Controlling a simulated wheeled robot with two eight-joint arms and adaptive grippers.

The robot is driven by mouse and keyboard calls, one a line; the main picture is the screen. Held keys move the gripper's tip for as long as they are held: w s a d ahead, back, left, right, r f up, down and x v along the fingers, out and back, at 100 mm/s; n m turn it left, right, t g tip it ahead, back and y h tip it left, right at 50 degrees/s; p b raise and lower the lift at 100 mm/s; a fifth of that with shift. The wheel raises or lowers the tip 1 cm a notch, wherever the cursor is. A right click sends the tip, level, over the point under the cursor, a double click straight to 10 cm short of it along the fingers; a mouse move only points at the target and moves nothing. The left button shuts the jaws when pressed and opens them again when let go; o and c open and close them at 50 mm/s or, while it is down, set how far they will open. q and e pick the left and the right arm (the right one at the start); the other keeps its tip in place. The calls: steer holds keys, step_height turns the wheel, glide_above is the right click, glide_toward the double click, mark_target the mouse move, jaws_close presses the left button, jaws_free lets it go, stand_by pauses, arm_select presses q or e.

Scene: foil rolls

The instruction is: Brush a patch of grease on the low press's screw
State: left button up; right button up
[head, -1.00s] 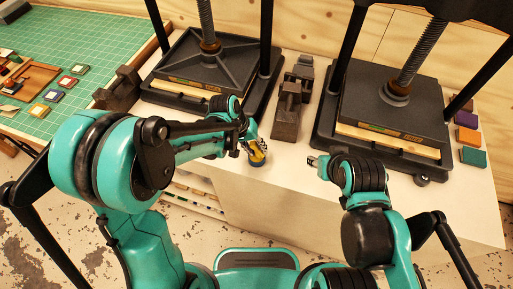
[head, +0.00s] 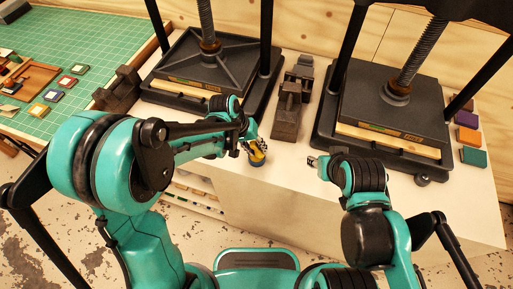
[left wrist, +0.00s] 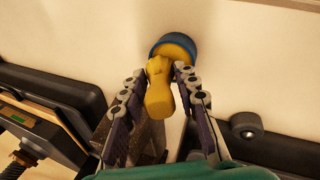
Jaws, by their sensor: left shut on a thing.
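My left gripper (head: 254,147) is over the white bench top, in front of the left press. In the left wrist view its fingers (left wrist: 161,76) are shut on a yellow brush handle (left wrist: 160,100). The handle stands in a small round blue pot (left wrist: 177,41); the pot also shows in the head view (head: 257,160). The brush's bristles are hidden. Two black presses stand on the bench, with a left screw (head: 206,22) and a right screw (head: 420,55). I cannot tell which is the low press. My right gripper (head: 313,161) is near the right press's front; its fingers are unclear.
Dark metal weights (head: 287,115) stand between the presses, and another block (head: 118,90) stands left of the left press. Coloured blocks (head: 473,157) lie at the right edge. A green mat (head: 95,35) with small tiles lies at the left. The bench front centre is clear.

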mark_target(256, 142)
arm_select(q)
steer(key=shift+r+p, duration=2.55)
steer(key=shift+r, duration=1)
steer(key=shift+f, duration=0.1)
